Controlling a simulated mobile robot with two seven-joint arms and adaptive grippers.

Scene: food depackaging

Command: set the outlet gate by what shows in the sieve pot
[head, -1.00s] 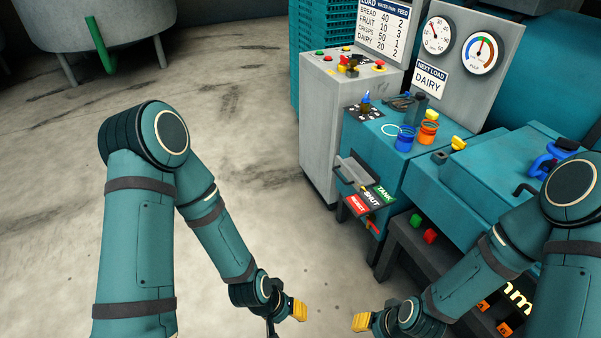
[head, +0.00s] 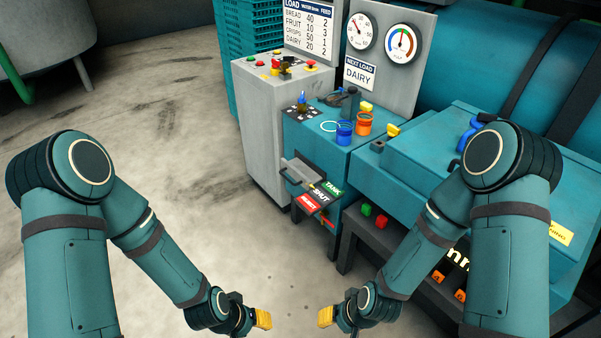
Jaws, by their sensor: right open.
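The outlet gate's label plate shows on the front of the teal machine, with green TANK (head: 332,190), black SHUT (head: 320,197) and red REJECT (head: 308,203) signs. A red piece (head: 328,223) shows just below them; I cannot tell the gate's setting. A blue ringed cup (head: 344,134) and an orange ringed cup (head: 364,124) stand on the machine top; I cannot tell which thing is the sieve pot, nor see any contents. My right gripper (head: 326,316) is open, low and in front of the machine, apart from it. My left gripper (head: 262,318) is to its left, touching nothing visible; its opening is unclear.
A grey drawer-like part with a handle (head: 296,172) juts out beside the signs. A grey control cabinet (head: 262,110) stands left of the machine. Green and red buttons (head: 381,220) sit below right. Gauges (head: 401,43) and a DAIRY sign (head: 358,75) are behind. Floor at left is clear.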

